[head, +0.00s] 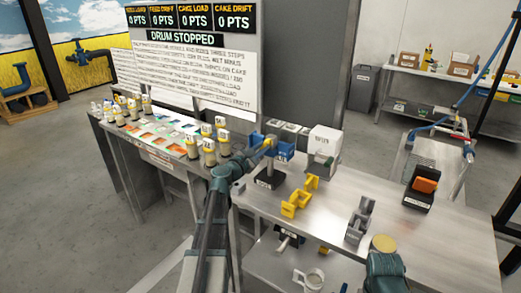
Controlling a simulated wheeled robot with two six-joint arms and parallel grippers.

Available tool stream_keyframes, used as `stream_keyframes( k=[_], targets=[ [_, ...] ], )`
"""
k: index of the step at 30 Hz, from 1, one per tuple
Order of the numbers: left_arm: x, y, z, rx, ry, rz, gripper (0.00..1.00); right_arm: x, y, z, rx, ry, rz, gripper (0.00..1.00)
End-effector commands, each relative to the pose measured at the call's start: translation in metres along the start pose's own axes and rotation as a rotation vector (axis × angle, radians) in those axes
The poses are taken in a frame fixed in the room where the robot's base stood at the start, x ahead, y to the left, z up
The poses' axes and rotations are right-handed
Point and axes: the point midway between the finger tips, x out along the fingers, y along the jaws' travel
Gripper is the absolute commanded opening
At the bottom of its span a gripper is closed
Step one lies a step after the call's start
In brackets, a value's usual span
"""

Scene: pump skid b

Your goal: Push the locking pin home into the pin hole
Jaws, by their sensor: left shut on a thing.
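My left gripper (268,144) is at the end of the arm reaching over the near left of the steel bench. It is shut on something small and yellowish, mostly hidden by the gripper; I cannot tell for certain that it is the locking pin. Just right of the gripper, a blue fixture (286,143) stands raised on a dark post and base (268,178). Gripper and fixture overlap in the view, so I cannot tell whether they touch. The pin hole cannot be made out.
On the steel bench (440,235) stand yellow brackets (296,203), a grey clamp-like fixture (359,220), a white box (325,141) and a black holder with an orange block (425,185). Bottles (208,150) crowd the left table. A sign reads "DRUM STOPPED" (184,38).

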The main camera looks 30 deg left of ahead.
Motion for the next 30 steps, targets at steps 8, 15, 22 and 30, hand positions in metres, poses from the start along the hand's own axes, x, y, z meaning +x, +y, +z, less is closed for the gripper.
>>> stream_keyframes(
  k=[8, 15, 22, 30],
  targets=[
    [0.0, 0.0, 0.0, 0.0, 0.0, 0.0, 0.52, 0.0, 0.0, 0.0, 0.0, 0.0, 0.0, 0.89],
    [-0.001, 0.0, 0.0, 0.0, 0.0, 0.001, 0.52, 0.0, 0.0, 0.0, 0.0, 0.0, 0.0, 0.89],
    [-0.031, -0.001, 0.001, 0.0, 0.001, 0.002, 0.52, 0.0, 0.0, 0.0, 0.0, 0.0, 0.0, 0.89],
    [-0.091, -0.002, 0.001, 0.0, 0.002, 0.003, 0.52, 0.0, 0.0, 0.0, 0.0, 0.0, 0.0, 0.89]
  ],
)
